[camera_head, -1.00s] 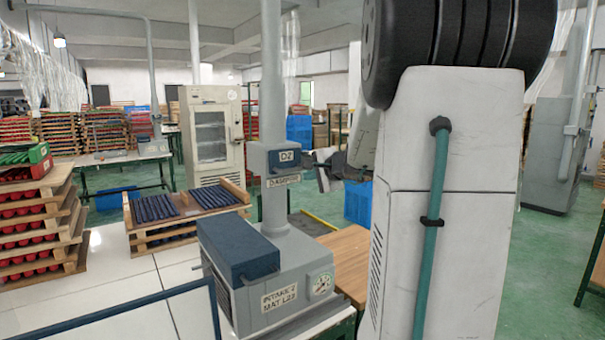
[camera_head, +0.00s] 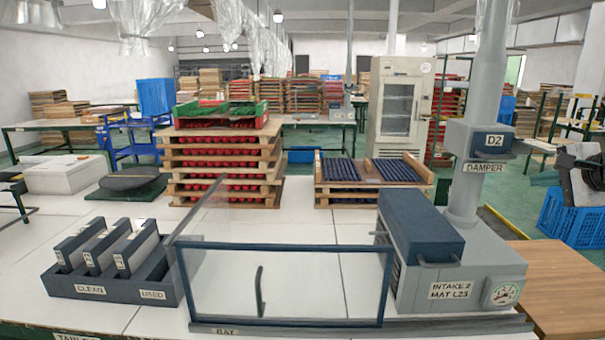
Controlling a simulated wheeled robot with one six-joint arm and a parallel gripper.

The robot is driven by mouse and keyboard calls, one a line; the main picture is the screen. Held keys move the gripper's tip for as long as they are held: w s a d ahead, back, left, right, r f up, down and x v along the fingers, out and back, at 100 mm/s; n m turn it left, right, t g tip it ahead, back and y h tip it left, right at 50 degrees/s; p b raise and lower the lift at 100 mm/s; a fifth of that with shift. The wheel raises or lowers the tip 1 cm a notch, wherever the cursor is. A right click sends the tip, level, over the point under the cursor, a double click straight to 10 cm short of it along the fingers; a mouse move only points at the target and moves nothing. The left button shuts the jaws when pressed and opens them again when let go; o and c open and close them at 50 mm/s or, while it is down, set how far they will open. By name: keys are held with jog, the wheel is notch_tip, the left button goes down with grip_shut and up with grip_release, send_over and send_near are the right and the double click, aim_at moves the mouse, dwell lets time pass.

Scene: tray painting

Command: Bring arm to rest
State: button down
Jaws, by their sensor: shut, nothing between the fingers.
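My gripper (camera_head: 568,174) shows at the right edge of the head view, as a dark and pale end-piece to the right of the damper column. It is shut, with nothing seen in it. It appears clear of the grey damper column (camera_head: 484,85) and its D2 box, with a gap between them. The rest of my arm is cut off by the right edge of the picture.
A framed clear panel (camera_head: 286,246) stands at the bay in front, beside the intake unit (camera_head: 455,262). A dark holder (camera_head: 110,287) with several blocks is at left. Stacked trays (camera_head: 222,165) stand behind. A wooden top (camera_head: 562,280) and blue crates (camera_head: 572,218) lie below the gripper.

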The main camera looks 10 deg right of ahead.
jog(key=s+a+f+n+g+y, duration=0.2)
jog(key=a+f+n+g, duration=0.15)
jog(key=a, duration=0.55)
jog(key=s+a+f+n+g+y, duration=0.2)
jog(key=s+a+f+n+g, duration=0.15)
jog(key=a, duration=0.65)
jog(key=s+a+f+n+g+h, duration=0.2)
jog(key=s+a+n+g, duration=0.2)
jog(key=s+a+n, duration=0.8)
jog(key=a, duration=0.3)
jog(key=shift+f+h, duration=0.4)
